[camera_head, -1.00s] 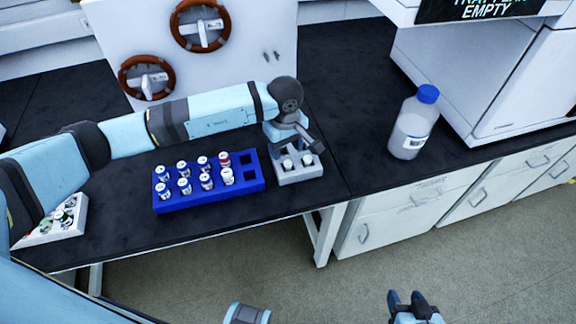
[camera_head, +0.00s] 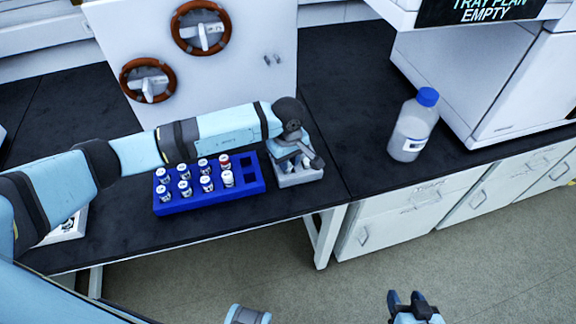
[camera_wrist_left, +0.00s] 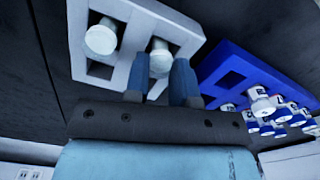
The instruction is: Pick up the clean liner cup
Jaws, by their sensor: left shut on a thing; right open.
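A light grey rack (camera_head: 300,179) stands on the black bench and also shows in the left wrist view (camera_wrist_left: 183,26). It holds two white cups. One white cup (camera_wrist_left: 160,57) is between the fingers of my left gripper (camera_wrist_left: 161,66), which is shut on it; the cup is still at the rack. The other white cup (camera_wrist_left: 101,38) sits in the neighbouring hole, outside the fingers. In the head view my left gripper (camera_head: 303,156) is over the rack and hides most of both cups. My right gripper (camera_head: 408,299) is open and empty, in front of the bench above the floor.
A blue rack (camera_head: 205,203) with several capped vials stands just left of the grey rack. A bottle with a blue cap (camera_head: 412,130) stands to the right. A white panel with two brown rings (camera_head: 236,72) stands behind my arm. Bench between rack and bottle is clear.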

